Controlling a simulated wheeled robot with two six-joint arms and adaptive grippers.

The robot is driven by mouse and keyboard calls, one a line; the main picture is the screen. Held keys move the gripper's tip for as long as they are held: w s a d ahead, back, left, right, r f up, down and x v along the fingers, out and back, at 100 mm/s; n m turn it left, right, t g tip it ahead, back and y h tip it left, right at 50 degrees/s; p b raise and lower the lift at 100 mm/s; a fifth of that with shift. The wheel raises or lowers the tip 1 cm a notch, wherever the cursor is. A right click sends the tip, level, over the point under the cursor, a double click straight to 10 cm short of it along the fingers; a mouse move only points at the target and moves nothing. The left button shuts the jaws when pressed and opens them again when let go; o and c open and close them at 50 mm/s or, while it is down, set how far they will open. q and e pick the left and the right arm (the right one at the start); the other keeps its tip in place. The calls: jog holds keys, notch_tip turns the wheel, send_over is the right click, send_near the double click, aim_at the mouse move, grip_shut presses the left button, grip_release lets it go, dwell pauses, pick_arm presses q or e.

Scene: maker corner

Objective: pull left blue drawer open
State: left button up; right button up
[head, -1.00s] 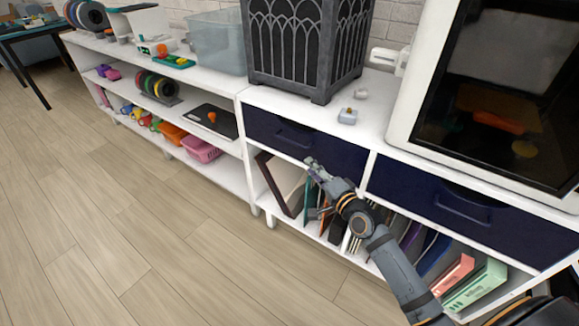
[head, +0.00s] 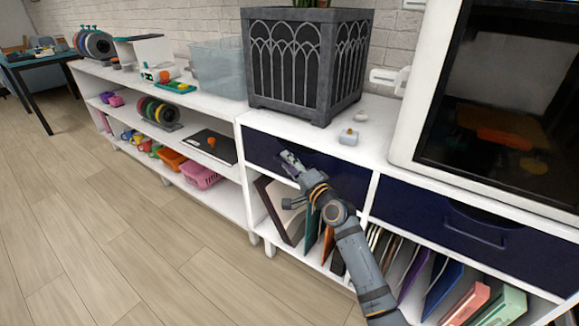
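The left blue drawer (head: 340,178) is a dark navy front in the white cabinet, below the planter. It looks closed, flush with the cabinet. My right gripper (head: 289,160) is in front of this drawer, at its middle, where the handle was visible before. The gripper and wrist now cover most of the handle, so I cannot tell whether the fingers touch it or are open. The right blue drawer (head: 420,212) is also closed, with its own handle (head: 476,228). My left gripper is not in view.
A dark planter (head: 306,65) and small items (head: 349,137) stand on the cabinet top. A large box with a dark glass front (head: 500,90) is at right. Books (head: 440,285) fill the shelf below the drawers. The wooden floor (head: 130,240) in front is clear.

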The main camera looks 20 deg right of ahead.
jog(key=shift+c, duration=0.4)
grip_shut()
jog(key=shift+a, duration=0.15)
